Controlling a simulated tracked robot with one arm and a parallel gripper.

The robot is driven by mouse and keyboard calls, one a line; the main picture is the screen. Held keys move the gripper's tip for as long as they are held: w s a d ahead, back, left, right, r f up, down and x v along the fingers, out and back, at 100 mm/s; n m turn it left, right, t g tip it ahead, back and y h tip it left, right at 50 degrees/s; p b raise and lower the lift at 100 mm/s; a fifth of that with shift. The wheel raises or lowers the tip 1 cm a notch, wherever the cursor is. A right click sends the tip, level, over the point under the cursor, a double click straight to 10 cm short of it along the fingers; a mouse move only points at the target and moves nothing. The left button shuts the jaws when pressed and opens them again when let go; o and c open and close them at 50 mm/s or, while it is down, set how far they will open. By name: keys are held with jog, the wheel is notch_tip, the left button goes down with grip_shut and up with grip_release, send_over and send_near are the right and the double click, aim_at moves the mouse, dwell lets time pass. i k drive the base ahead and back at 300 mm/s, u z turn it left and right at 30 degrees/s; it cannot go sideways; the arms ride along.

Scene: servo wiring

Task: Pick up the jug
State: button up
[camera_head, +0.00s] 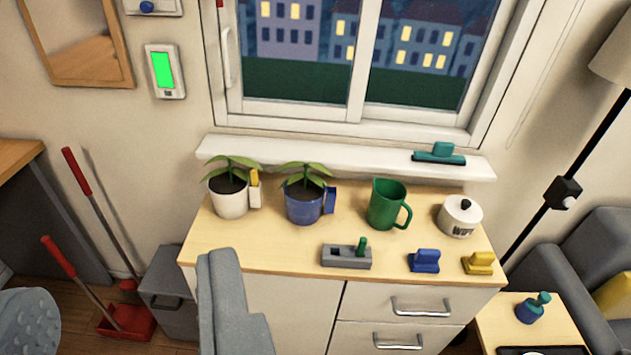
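The jug (386,205) is dark green with a handle on its right side. It stands upright on the light wooden top of the cabinet (225,243), below the window and right of centre. A blue plant pot is to its left and a white lidded pot to its right, both apart from it. I cannot make out my gripper in this view.
Potted plants (304,203) and (230,197) stand left of the jug. The white lidded pot (460,217) is right. A grey block (346,257), blue piece (424,261) and yellow piece (478,263) lie along the front. A grey upholstered shape (228,305) rises before the cabinet's left part.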

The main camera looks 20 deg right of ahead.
aim_at(383, 214)
jog(key=z, duration=0.3)
jog(key=i, duration=1.35)
jog(key=z, duration=0.85)
jog(key=k, duration=0.9)
jog(key=z, duration=0.2)
jog(key=i, duration=0.95)
jog(key=u, duration=0.05)
